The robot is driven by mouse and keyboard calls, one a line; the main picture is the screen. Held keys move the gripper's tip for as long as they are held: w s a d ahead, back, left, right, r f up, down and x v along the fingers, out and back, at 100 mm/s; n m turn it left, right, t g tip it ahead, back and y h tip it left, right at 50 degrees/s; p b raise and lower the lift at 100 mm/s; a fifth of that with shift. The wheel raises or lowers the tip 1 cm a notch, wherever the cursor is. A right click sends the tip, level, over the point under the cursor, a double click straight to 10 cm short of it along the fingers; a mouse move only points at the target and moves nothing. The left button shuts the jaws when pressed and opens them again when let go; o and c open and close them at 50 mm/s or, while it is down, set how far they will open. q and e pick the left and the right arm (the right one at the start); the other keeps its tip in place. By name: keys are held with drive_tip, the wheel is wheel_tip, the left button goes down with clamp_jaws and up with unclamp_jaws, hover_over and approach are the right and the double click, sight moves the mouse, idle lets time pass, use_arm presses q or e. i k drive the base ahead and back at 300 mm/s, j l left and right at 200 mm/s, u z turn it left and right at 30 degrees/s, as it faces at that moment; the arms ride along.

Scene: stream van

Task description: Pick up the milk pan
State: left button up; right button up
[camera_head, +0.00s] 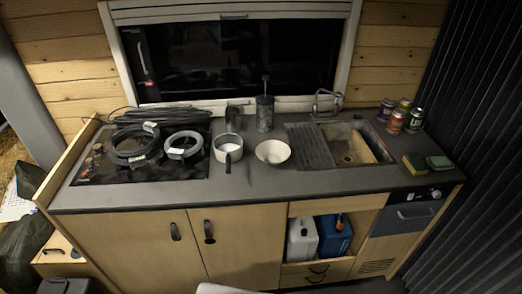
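The milk pan (221,142) appears to be the small pale pan on the dark grey counter, left of the middle. It stands upright, and its dark handle points toward the front edge. A pale round bowl (273,151) stands close to its right. Neither of my grippers is in the head view, and nothing is touching the pan.
Coiled cables (134,147) lie over the black hob left of the pan. A dark mug (233,116) and a tall press pot (265,113) stand behind. A sink (352,146), several cans (415,120) and sponges (438,162) are right. Counter in front is clear.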

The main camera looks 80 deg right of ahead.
sight(228, 158)
drive_tip(key=z, duration=2.5)
